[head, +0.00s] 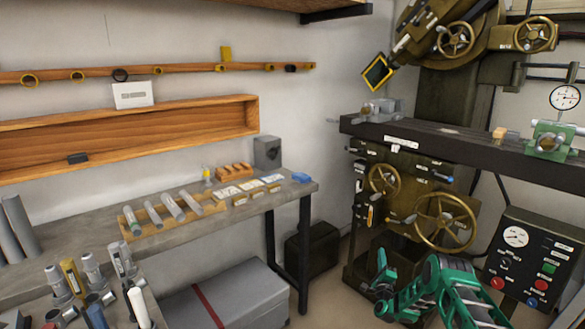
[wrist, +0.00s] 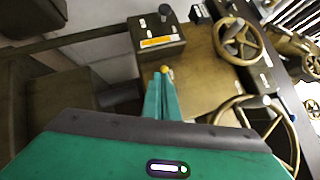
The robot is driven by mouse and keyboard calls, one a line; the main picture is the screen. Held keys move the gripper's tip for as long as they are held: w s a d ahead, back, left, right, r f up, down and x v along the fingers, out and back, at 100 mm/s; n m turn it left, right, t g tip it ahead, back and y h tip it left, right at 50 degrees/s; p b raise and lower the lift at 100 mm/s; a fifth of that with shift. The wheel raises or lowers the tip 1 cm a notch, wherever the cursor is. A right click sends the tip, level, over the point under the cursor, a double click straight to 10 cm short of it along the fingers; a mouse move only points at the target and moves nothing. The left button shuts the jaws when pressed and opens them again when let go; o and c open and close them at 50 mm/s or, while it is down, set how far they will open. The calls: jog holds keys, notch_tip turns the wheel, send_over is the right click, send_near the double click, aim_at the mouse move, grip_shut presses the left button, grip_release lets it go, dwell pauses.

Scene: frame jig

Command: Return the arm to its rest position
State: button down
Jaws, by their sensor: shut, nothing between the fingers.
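My green arm (head: 460,295) is at the lower right of the head view, folded in front of the milling machine. My gripper (wrist: 162,78) shows in the wrist view with its two green fingers together and nothing between them. It points toward the machine's brown column and handwheels, apart from them as far as I can see.
The milling machine has a dark table (head: 465,155), a large handwheel (head: 446,222) and a control box (head: 525,262). A workbench (head: 285,195) with tools stands at the left. A grey chest (head: 235,293) is on the floor below it.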

jog(key=w+a+r+n+g+y, duration=0.1)
jog(key=w+r+n+g+y, duration=0.15)
jog(key=r+n, duration=0.4)
jog(key=w+a+r+n+g+y, duration=0.1)
jog(key=r+n+g+y, duration=0.15)
jog(key=r, duration=0.65)
jog(key=s+d+r+n+g, duration=0.2)
jog(key=s+r+n, duration=0.2)
jog(key=s+r, duration=0.3)
jog(key=s+d+r+n+g+h, duration=0.1)
jog(key=s+d+r+g, duration=0.3)
jog(key=s, duration=0.9)
jog(key=s+d+r+n+g+h, duration=0.15)
jog(key=s+r, duration=0.35)
jog(key=s, duration=0.7)
jog(key=s+d+r+n+g, duration=0.1)
jog(key=s+d+r+g, duration=0.3)
jog(key=s, duration=0.9)
jog(key=s+a+g+y, duration=0.1)
jog(key=s+a+g, duration=0.1)
jog(key=s, duration=1.3)
jog(key=s+a+g, duration=0.2)
jog(key=s+a, duration=0.3)
jog(key=s, duration=0.9)
jog(key=shift+s+a+r+n+y, duration=0.15)
jog(key=shift+s+r+n+y, duration=0.2)
jog(key=shift+n, duration=0.1)
